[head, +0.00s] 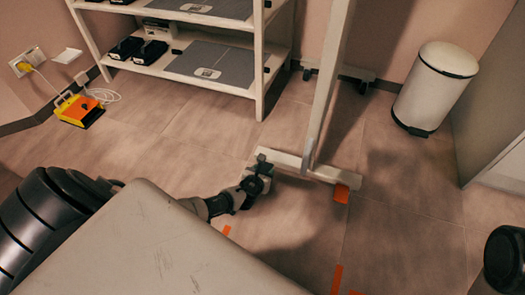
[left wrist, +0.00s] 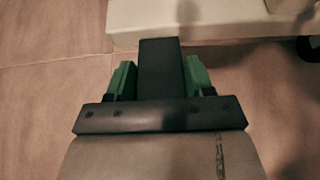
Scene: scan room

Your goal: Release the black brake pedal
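The black brake pedal (left wrist: 160,68) sticks out from the pale base bar of a wheeled stand. In the head view the pedal (head: 263,160) is a small dark piece at the bar's left end, partly hidden by my gripper. My left gripper (head: 258,174) reaches it from below left. My right gripper is not in view; only a dark part shows at the lower right edge.
The stand's base bar (head: 322,172) carries an upright post and an orange pedal (head: 341,193) at its right end. A white shelf (head: 212,80) stands behind. A white bin (head: 435,88) is at the right. A yellow-orange device (head: 79,110) lies at the left. Floor between is clear.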

